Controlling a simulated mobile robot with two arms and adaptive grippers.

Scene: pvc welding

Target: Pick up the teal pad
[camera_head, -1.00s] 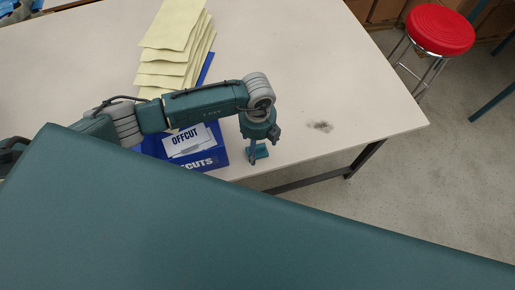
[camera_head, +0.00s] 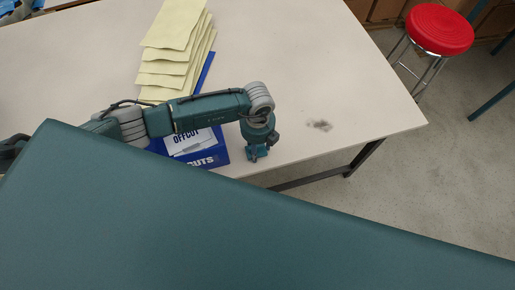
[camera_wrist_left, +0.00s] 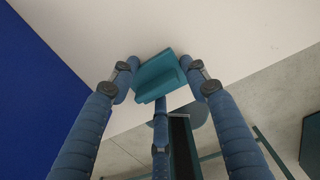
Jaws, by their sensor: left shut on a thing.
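The teal pad (camera_wrist_left: 157,75) is between the fingertips of my left gripper (camera_wrist_left: 165,80) in the left wrist view. It looks like a small block with a raised ridge. In the head view the pad (camera_head: 257,153) shows just under my left gripper (camera_head: 258,148), near the table's front edge, right of the blue bin. The left gripper points down and is shut on the pad. Whether the pad is clear of the tabletop cannot be told. My right gripper is in neither view.
A blue bin (camera_head: 222,154) labelled OFFCUT stands left of the gripper, with yellow sheets (camera_head: 175,55) behind it. The white table (camera_head: 310,70) is clear to the right, with a dark smudge (camera_head: 320,125). A red stool (camera_head: 440,30) stands on the floor beyond.

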